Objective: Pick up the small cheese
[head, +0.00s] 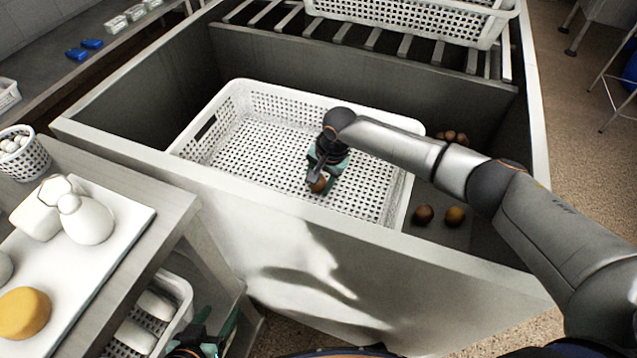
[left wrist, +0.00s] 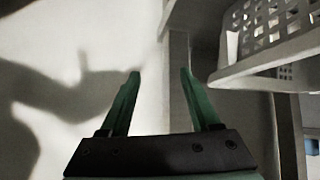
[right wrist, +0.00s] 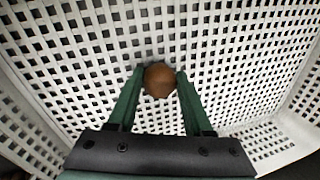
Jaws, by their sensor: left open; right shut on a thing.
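My right gripper (head: 327,179) is shut on a small brown round cheese (head: 319,184), inside the large white perforated basket (head: 205,118). In the right wrist view the cheese (right wrist: 159,80) sits between the fingertips (right wrist: 159,78), with the basket's perforated floor behind it. I cannot tell whether it touches the floor. My left gripper (left wrist: 160,75) is open and empty beside a pale wall. In the head view it shows low at the bottom edge, partly cut off.
Two similar brown round things (head: 424,214) lie right of the basket in the grey bin, with several more (head: 452,137) behind. A counter at left holds white shapes (head: 87,219) and a yellow round one (head: 23,313). A shelf basket (left wrist: 275,35) is near my left gripper.

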